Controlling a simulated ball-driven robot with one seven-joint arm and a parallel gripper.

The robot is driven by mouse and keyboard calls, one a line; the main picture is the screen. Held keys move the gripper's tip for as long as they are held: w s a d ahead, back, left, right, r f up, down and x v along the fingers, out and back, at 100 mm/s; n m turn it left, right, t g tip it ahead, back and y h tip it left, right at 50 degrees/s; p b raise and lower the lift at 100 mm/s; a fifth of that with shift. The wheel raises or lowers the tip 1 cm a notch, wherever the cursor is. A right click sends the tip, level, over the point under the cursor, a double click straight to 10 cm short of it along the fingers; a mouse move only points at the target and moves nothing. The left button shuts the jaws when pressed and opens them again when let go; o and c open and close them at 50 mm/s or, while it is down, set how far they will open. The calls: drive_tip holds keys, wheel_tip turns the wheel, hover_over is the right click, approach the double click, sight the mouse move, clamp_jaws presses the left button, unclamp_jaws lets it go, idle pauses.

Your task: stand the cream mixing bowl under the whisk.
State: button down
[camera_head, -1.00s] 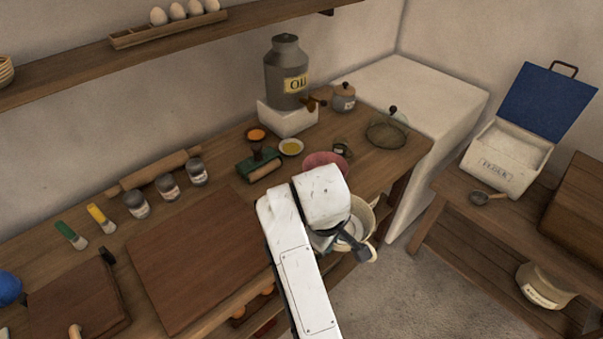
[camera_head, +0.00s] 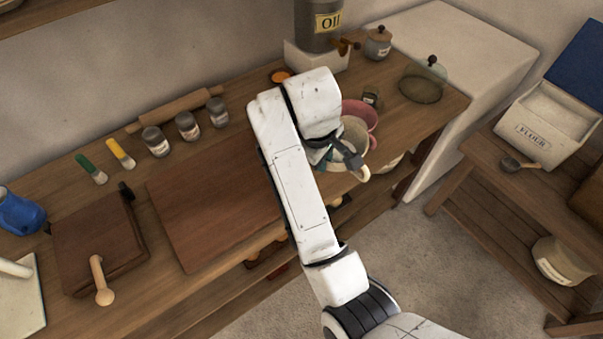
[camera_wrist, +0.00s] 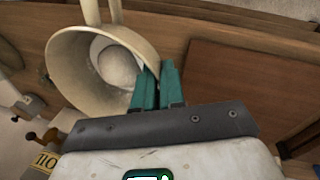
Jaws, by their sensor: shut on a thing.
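The cream mixing bowl (camera_head: 354,134) is beside the front edge of the workbench, partly hidden by my arm; I cannot tell whether it touches the wood. In the wrist view the bowl (camera_wrist: 64,52) shows its open mouth with a pale, rounded mass inside, and a cream loop-like part at the top. My gripper (camera_wrist: 156,82) is shut on the bowl's rim with its teal fingers. In the head view the gripper (camera_head: 326,156) is mostly hidden behind my wrist. No whisk shows in either view.
A pink bowl (camera_head: 364,112) stands close behind the cream one. A large board (camera_head: 215,200) lies left of my arm. Floor (camera_head: 400,240) is open at the right.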

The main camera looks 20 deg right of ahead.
drive_tip(key=w+a+f, duration=0.1)
drive_tip(key=w+f, duration=0.1)
drive_tip(key=w+f+b, duration=0.1)
drive_tip(key=w+f, duration=0.1)
drive_tip(key=w+a+f, duration=0.1)
drive_tip(key=f, duration=0.1)
drive_tip(key=shift+w+a+f+b, duration=0.2)
drive_tip(key=shift+w+a+b, duration=0.15)
drive_tip(key=shift+w+b, duration=0.05)
drive_tip(key=shift+a+p+x, duration=0.15)
drive_tip(key=shift+p+x, duration=0.05)
drive_tip(key=shift+x, duration=0.55)
drive_tip(key=shift+a+p+x, duration=0.1)
drive_tip(key=shift+p+x, duration=0.1)
drive_tip(key=shift+x, duration=0.55)
drive_tip(key=shift+s+f, duration=0.15)
drive_tip(key=shift+f, duration=0.1)
drive_tip(key=c, duration=1.2)
unclamp_jaws()
drive_tip(key=shift+p+v, duration=0.45)
drive_tip(key=shift+v, duration=5.7)
